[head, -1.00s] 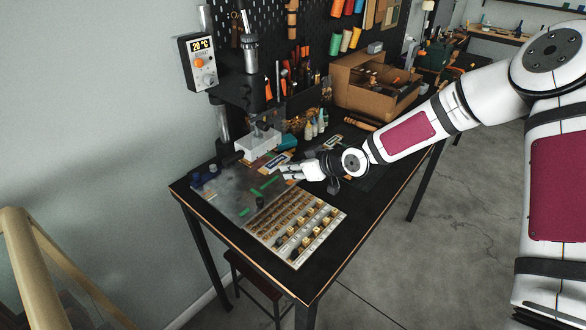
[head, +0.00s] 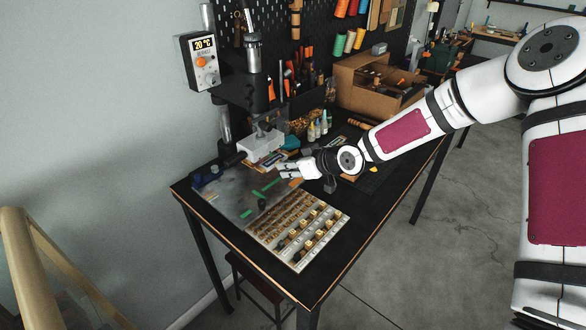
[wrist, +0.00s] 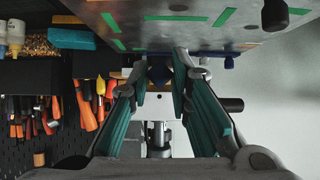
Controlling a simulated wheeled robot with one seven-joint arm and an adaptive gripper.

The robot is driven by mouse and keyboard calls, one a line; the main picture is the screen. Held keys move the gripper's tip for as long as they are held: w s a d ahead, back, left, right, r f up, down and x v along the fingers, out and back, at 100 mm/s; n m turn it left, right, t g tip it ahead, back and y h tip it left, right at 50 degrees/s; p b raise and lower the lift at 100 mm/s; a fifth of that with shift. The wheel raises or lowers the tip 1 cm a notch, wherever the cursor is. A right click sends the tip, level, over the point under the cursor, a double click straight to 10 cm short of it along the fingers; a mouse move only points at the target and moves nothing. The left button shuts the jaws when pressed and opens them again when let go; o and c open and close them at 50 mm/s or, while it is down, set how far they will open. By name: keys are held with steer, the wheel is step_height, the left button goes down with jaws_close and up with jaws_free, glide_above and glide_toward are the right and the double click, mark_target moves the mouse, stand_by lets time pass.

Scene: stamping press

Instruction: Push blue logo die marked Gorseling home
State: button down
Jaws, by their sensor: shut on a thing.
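My gripper (head: 282,169) reaches in from the right, low over the table in front of the press (head: 262,146). In the wrist view its teal-padded fingers (wrist: 160,82) are closed around a small dark bluish piece (wrist: 159,73), which appears to be the blue logo die. The fingers hide much of it, and no marking on it can be read. In the head view the held piece is too small to make out. I cannot tell how far it is into the press.
A grey metal plate (head: 228,198) with green strips lies left of my gripper. A tray of brass type (head: 298,228) lies at the front. Blue items (head: 203,178) stand at the table's left edge. Bottles (head: 318,129) and a cardboard box (head: 365,90) stand behind.

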mark_target(274, 161)
steer(key=shift+w+a+b, duration=0.4)
steer(key=shift+w+a, duration=0.25)
steer(key=shift+a, duration=0.1)
steer(key=shift+a, duration=0.1)
steer(key=shift+w+a+b, duration=0.7)
steer(key=shift+w+a, duration=0.2)
steer(key=shift+a, duration=0.15)
steer(key=c, duration=1.4)
jaws_free()
steer(key=shift+s, duration=0.1)
steer(key=v, duration=1.2)
steer(key=shift+d+f, duration=0.1)
